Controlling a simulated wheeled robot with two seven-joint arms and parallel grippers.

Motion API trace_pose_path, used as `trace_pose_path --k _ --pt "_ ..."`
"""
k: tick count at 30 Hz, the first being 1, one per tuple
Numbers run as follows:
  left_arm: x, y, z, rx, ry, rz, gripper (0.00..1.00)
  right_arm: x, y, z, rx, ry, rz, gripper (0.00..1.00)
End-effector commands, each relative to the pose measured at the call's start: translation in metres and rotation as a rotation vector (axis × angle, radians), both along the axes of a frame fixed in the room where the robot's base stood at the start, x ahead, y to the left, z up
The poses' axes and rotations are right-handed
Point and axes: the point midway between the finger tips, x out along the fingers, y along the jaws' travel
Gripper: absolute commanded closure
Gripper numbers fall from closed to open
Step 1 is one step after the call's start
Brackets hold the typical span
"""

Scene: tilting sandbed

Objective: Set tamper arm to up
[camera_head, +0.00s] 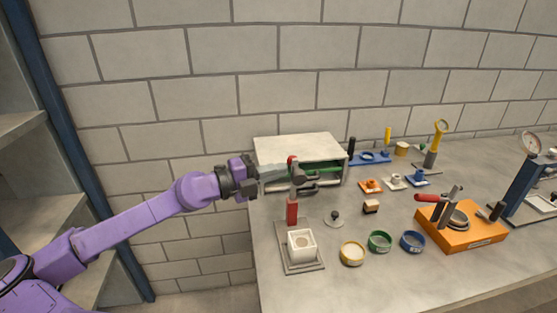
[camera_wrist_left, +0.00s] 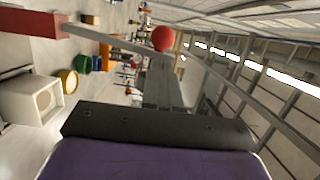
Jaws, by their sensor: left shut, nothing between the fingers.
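The tamper stands at the left front of the bench. It has a red post (camera_head: 292,212) on a grey base plate, with a white open box (camera_head: 301,246) in front. Its arm is a grey bar (camera_wrist_left: 105,39) running from the red post (camera_wrist_left: 30,22) to a red ball knob (camera_wrist_left: 163,39). The knob (camera_head: 292,160) shows beyond the post in the head view; the arm's exact tilt is hard to tell. My left gripper (camera_head: 288,172) is shut and empty, its fingertips (camera_wrist_left: 163,62) close to the knob; contact is unclear. My right gripper is out of view.
Yellow (camera_head: 352,253), green (camera_head: 379,242) and blue (camera_head: 413,241) bowls sit to the right. An orange device (camera_head: 460,234) with a red-handled lever stands further right.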

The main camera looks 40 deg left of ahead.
Motion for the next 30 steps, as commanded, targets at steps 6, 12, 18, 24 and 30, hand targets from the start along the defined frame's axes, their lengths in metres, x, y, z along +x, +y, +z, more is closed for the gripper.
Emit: trace_pose_path --k 6,12,18,24,30 --pt "0.02 0.007 -0.002 0.0 0.0 0.0 1.0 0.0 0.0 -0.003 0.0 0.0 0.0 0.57" --pt "0.021 0.008 -0.002 0.0 0.0 0.0 1.0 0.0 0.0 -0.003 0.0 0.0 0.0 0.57" --pt "0.023 0.01 -0.001 -0.01 0.007 0.0 1.0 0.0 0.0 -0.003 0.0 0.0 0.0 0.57" --pt "0.035 0.017 -0.001 -0.058 0.051 -0.001 1.0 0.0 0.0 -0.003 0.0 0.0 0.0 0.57" --pt "0.035 0.016 -0.001 -0.057 0.05 -0.002 1.0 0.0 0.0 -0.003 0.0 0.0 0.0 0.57"
